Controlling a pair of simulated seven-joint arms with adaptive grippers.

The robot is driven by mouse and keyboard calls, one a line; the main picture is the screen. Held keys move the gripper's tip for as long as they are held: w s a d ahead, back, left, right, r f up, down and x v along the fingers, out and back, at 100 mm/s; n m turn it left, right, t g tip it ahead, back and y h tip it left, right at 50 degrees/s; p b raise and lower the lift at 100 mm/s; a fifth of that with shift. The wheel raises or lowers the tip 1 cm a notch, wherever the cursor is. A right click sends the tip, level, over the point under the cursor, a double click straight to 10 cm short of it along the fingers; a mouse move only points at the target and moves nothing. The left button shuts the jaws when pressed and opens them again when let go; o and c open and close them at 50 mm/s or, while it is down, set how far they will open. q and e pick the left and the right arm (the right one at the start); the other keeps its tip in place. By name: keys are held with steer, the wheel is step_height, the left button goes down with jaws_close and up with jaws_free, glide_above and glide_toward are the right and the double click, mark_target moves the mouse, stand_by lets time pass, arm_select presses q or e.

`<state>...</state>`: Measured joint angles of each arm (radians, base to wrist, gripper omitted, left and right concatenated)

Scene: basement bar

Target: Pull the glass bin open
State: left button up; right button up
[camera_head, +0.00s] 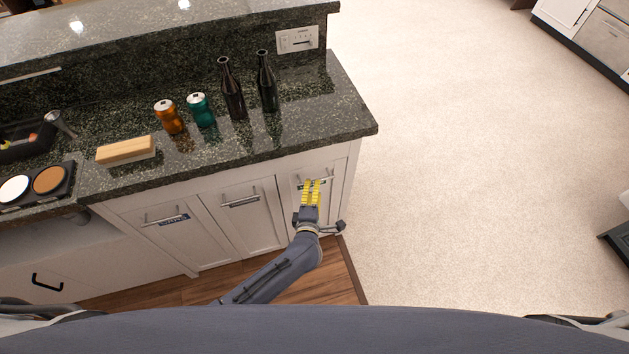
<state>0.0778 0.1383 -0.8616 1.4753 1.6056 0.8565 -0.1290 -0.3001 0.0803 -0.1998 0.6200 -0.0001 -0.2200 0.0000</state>
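The counter's front has three white pull-out bin fronts, each with a bar handle: a left one (190,241), a middle one (250,225) and a right one (339,195). Small labels sit by the handles; I cannot read which says glass. My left gripper (311,184), with yellow fingers, is at the handle (328,179) of the right front. Its two fingers are close together with a narrow gap and overlap the handle; whether they grip it is unclear. All three fronts look closed. My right gripper is out of view.
On the dark granite counter (310,105) stand an orange can (169,117), a green can (201,111), two dark bottles (232,92) (267,85) and a wooden-topped block (126,149). Pale open floor (460,180) lies to the right.

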mark_target(303, 181)
arm_select(q)
steer(key=shift+w+d+f, duration=0.1)
steer(key=shift+w+f, duration=0.1)
steer(key=shift+w, duration=0.8)
steer(key=shift+w+d+f, duration=0.1)
steer(key=shift+w+f, duration=0.05)
steer(key=shift+w, duration=0.85)
jaws_close()
